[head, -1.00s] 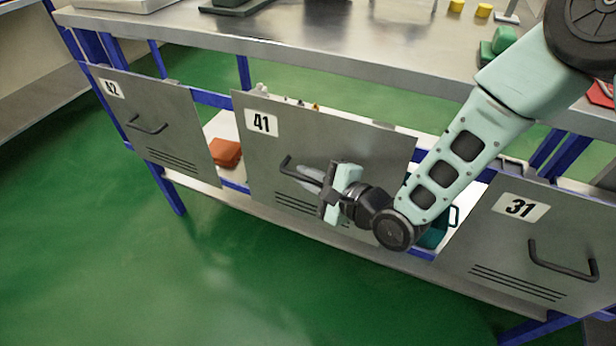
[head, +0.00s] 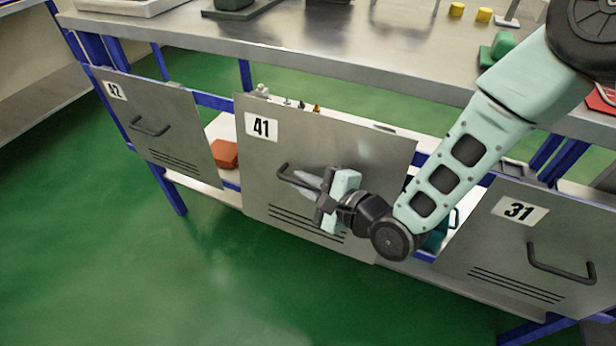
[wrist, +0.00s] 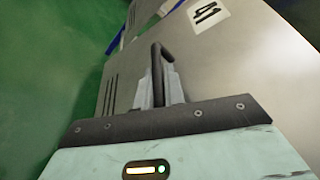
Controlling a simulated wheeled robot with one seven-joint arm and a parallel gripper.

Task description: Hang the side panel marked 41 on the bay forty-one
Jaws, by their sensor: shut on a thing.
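The grey side panel marked 41 (head: 350,165) is upright in front of the middle bay of the workbench (head: 300,45). Its black bar handle (head: 297,176) is in my gripper (head: 322,184), which is shut on it. The wrist view shows the handle (wrist: 157,62) between the fingers of my gripper (wrist: 160,90), with the panel (wrist: 235,70) and its number behind. The panel covers most of the bay opening; whether it is seated on the frame cannot be told. Its lower right is partly hidden by my wrist.
Panel 42 (head: 165,125) hangs at the left and panel 31 (head: 500,260) at the right. An orange-brown block (head: 224,154) and small items (head: 290,102) are on the shelf behind. The green floor (head: 110,270) in front is clear.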

